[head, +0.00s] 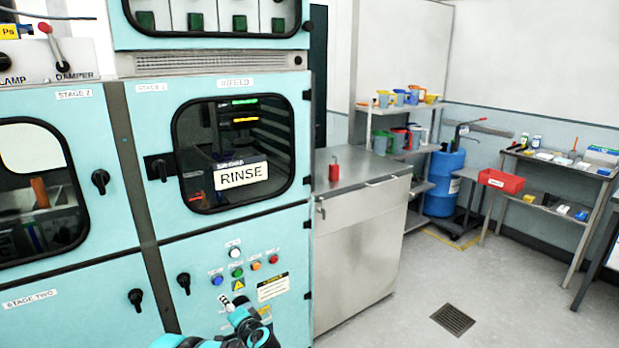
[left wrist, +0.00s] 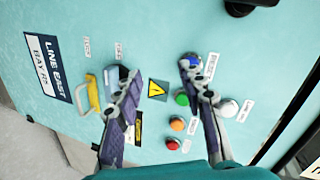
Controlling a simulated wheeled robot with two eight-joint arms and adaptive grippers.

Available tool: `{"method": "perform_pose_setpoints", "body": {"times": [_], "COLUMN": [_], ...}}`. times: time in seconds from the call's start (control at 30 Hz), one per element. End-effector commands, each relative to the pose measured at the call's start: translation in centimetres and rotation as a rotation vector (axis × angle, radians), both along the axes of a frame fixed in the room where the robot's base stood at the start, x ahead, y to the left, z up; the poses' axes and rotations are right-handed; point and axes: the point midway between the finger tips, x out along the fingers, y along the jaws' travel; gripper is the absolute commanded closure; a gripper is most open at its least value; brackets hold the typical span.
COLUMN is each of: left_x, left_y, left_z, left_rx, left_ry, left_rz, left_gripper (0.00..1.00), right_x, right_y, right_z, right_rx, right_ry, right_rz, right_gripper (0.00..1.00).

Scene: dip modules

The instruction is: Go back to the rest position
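My left gripper (head: 238,305) is low in the head view, in front of the teal machine's lower panel (head: 205,245). In the left wrist view the same gripper (left wrist: 157,74) has its two fingers spread apart with nothing between them. Behind the fingers is the panel, with a yellow warning triangle (left wrist: 158,90). The right finger partly covers a blue button (left wrist: 196,62). I cannot tell whether the finger touches the panel. My right gripper is in neither view.
Beside the fingers are green (left wrist: 181,98), orange (left wrist: 177,125), red (left wrist: 172,144) and white (left wrist: 228,107) buttons and a yellow handle (left wrist: 92,94). Black knobs (head: 184,283) project from the machine. A steel cabinet (head: 360,255) stands to its right.

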Motion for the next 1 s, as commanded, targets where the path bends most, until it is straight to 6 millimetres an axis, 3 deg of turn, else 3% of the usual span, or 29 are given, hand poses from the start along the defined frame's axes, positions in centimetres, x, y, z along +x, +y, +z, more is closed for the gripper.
{"method": "perform_pose_setpoints", "body": {"times": [0.03,0.2,0.5,0.8,1.0], "left_x": [-1.3,-6.1,-17.3,-29.6,-35.3], "left_y": [0.4,0.7,-0.4,-3.7,-6.2], "left_z": [1.6,5.5,9.4,9.3,7.9], "left_rx": [-0.049,-0.236,-0.565,-0.895,-1.065], "left_ry": [0.01,0.043,0.101,0.158,0.185], "left_rz": [0.013,0.051,0.113,0.161,0.177], "left_gripper": [0.6,0.6,0.6,0.6,0.6], "right_x": [0.0,0.0,0.0,0.0,0.0], "right_y": [0.0,0.0,0.0,0.0,0.0], "right_z": [0.0,0.0,0.0,0.0,0.0], "right_rx": [0.0,0.0,0.0,0.0,0.0], "right_ry": [0.0,0.0,0.0,0.0,0.0], "right_rz": [0.0,0.0,0.0,0.0,0.0], "right_gripper": [0.6,0.6,0.6,0.6,0.6]}}
